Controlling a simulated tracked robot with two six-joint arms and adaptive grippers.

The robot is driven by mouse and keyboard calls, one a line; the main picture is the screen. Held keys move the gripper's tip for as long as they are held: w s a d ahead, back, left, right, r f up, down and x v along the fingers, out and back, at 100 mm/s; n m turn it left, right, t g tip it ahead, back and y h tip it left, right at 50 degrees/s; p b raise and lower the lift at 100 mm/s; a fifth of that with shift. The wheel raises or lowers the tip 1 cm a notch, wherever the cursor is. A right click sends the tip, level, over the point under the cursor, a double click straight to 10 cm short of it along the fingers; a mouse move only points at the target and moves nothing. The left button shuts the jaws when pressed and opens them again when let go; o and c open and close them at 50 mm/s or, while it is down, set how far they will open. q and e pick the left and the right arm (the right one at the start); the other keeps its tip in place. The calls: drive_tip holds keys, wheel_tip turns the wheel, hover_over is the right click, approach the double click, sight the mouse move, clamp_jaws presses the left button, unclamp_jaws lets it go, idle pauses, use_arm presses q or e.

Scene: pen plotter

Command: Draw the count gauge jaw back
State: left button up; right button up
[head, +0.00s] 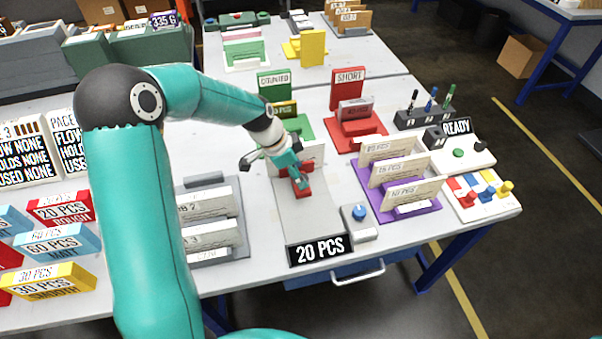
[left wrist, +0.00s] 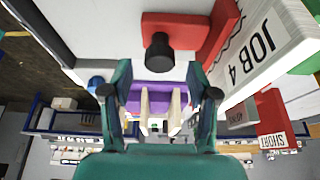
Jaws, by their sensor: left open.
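The count gauge (head: 302,222) is a grey plate with a black "20 PCS" sign (head: 320,249) at its front. Its red jaw (head: 306,193) sits toward the back of the plate, partly hidden by my left gripper (head: 299,178). In the left wrist view the red jaw (left wrist: 182,28) carries a black knob (left wrist: 158,54). My left gripper (left wrist: 160,95) is open there, its fingers apart with the knob just beyond them and nothing between them. A white "JOB 4" packet (left wrist: 258,50) stands against or close to the jaw; I cannot tell if they touch. My right gripper is not in view.
A blue-knobbed grey box (head: 359,213) stands right of the gauge. A purple rack (head: 367,184) of packets is farther right, and a grey rack (head: 236,240) of packets is to the left. Green (head: 306,127) and red (head: 347,90) stands are behind.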

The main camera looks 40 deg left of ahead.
use_arm(q)
drive_tip(key=shift+x, duration=0.85)
drive_tip(key=shift+c, duration=0.2)
clamp_jaws()
